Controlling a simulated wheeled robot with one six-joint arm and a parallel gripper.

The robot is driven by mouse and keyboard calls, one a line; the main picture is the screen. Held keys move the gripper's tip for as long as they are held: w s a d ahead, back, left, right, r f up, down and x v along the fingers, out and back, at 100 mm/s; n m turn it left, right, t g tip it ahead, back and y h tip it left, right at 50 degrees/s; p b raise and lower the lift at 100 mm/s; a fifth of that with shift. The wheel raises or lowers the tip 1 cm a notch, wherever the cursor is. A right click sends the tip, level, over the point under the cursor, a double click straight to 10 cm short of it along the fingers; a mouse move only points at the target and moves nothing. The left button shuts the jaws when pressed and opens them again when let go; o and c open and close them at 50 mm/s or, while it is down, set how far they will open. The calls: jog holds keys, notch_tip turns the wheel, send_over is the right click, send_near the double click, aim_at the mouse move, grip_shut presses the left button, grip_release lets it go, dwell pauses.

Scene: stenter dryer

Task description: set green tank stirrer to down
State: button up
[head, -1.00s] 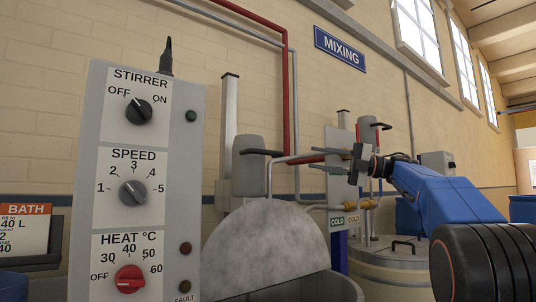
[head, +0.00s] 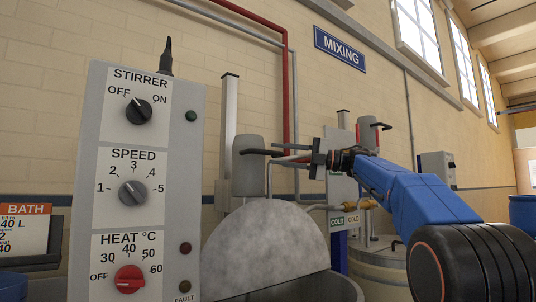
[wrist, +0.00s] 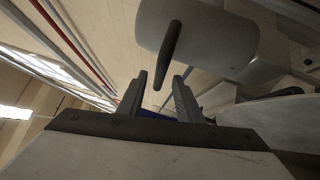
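A grey stirrer head (head: 248,178) sits on an upright pale column above a tank with a grey half-round lid (head: 265,245); I cannot see green on this tank. A dark handle (head: 262,152) sticks out to the right from its upper part. My gripper (head: 288,154) is beside the handle's end, fingers pointing left. In the wrist view, my gripper (wrist: 159,82) is open and empty. There the stirrer head (wrist: 215,35) fills the top, and the handle (wrist: 169,55) reaches down towards the gap between the fingertips. I cannot tell whether they touch.
A control panel (head: 90,180) with stirrer, speed and heat knobs stands at front left; the stirrer knob (head: 138,111) points to OFF. Another tank (head: 375,265) and a second stirrer head (head: 365,135) are behind my arm. Pipes run up the wall behind.

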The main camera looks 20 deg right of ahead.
aim_at(273, 153)
jog(key=shift+x, duration=2.05)
grip_shut()
